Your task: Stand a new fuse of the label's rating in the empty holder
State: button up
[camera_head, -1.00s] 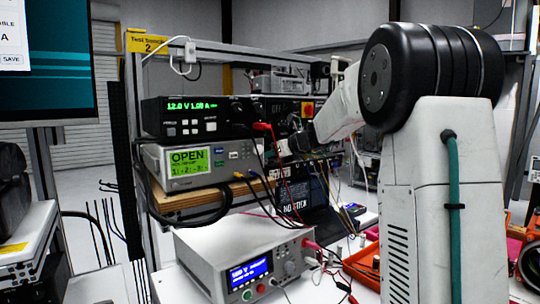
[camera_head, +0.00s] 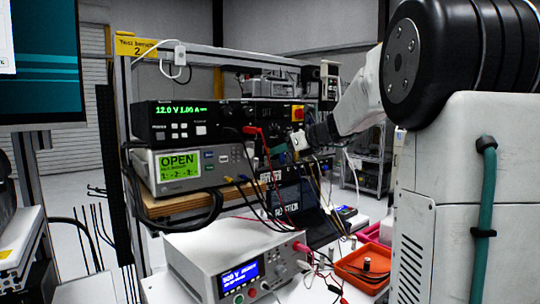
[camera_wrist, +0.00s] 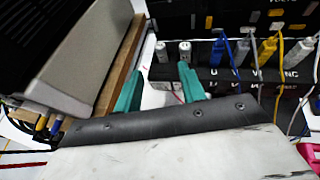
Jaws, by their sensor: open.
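My gripper (camera_wrist: 160,92) shows in the wrist view as two teal fingers, spread apart with nothing clearly held between them. Ahead of the fingertips are two pale upright cylinders (camera_wrist: 161,52), which may be fuses or plugs; I cannot tell. In the head view my gripper (camera_head: 297,143) is small, at the cabled panel right of the power supply. An orange tray (camera_head: 350,276) at the lower right holds a small dark-and-white cylinder (camera_head: 366,264). Small pale cylinders (camera_head: 331,254) stand near it. No fuse rating is readable, and I cannot pick out an empty holder.
Coloured plugs and cables (camera_wrist: 267,50) line the panel right of my fingers. A grey instrument housing and wooden shelf edge (camera_wrist: 125,50) lie at the left. A grey bench instrument (camera_head: 225,255) with leads stands below. The meter (camera_head: 185,168) reads OPEN.

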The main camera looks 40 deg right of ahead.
jog(key=shift+v, duration=1.2)
jog(key=s+a+f+n+g, duration=0.7)
jog(key=s+a+f+n, duration=0.55)
jog(key=n, duration=0.35)
jog(key=s+a+f+n+g+h, duration=0.2)
jog(key=s+a+n, duration=0.4)
jog(key=s, duration=0.5)
jog(key=s+a+f+n+g+h, duration=0.2)
jog(key=s+a+f+n, duration=0.3)
jog(key=s+n, duration=0.5)
jog(key=shift+s+a+f+n, duration=0.15)
jog(key=shift+s+a+n, duration=0.15)
jog(key=shift+s+a, duration=0.6)
